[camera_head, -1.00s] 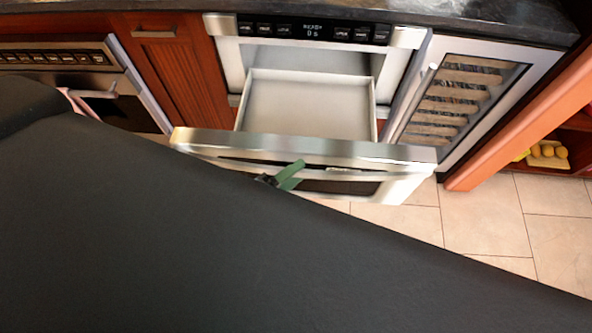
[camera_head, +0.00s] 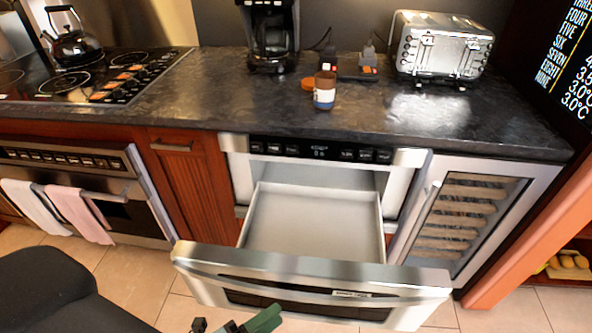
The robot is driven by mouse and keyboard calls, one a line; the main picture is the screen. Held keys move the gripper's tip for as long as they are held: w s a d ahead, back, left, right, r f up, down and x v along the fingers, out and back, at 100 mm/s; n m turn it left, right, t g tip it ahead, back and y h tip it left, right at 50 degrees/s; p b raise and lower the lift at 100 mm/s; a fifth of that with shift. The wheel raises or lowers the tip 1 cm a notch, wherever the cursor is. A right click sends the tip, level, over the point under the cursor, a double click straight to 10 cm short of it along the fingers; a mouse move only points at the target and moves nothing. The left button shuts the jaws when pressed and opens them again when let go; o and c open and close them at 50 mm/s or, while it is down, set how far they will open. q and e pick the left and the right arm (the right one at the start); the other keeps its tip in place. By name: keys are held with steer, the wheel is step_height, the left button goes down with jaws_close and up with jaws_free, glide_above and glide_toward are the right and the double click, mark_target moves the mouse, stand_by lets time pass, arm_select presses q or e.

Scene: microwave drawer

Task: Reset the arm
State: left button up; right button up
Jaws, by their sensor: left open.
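The microwave drawer (camera_head: 312,222) is pulled out and looks empty inside. Its steel front (camera_head: 310,275) with a handle bar stands out over the floor. My left gripper (camera_head: 240,323) is at the bottom edge, just below the drawer front in the picture, partly cut off. Its green finger shows, and it is open and apart from the handle as far as I can see. My black left arm (camera_head: 60,295) fills the lower left corner. My right gripper is not in view.
The dark counter (camera_head: 230,90) above holds a cup (camera_head: 324,92), a toaster (camera_head: 442,45), a coffee maker (camera_head: 270,35) and a kettle (camera_head: 72,38) on the cooktop. An oven with towels (camera_head: 75,212) is left; a wine cooler (camera_head: 465,215) is right. Tiled floor (camera_head: 125,280) lies in front.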

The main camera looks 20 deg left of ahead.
arm_select(q)
steer(key=s+a+f+n+g+y+p, duration=0.2)
steer(key=s+n, duration=0.5)
steer(key=n, duration=0.4)
steer(key=s+a+f+n+g+y+p, duration=0.2)
steer(key=s+f+n+g+y+p, duration=0.2)
steer(key=s+n, duration=0.3)
steer(key=f+n+g, duration=0.1)
steer(key=n, duration=0.2)
steer(key=shift+s+a+n+y+p, duration=0.15)
steer(key=shift+s+n+y+p, duration=0.25)
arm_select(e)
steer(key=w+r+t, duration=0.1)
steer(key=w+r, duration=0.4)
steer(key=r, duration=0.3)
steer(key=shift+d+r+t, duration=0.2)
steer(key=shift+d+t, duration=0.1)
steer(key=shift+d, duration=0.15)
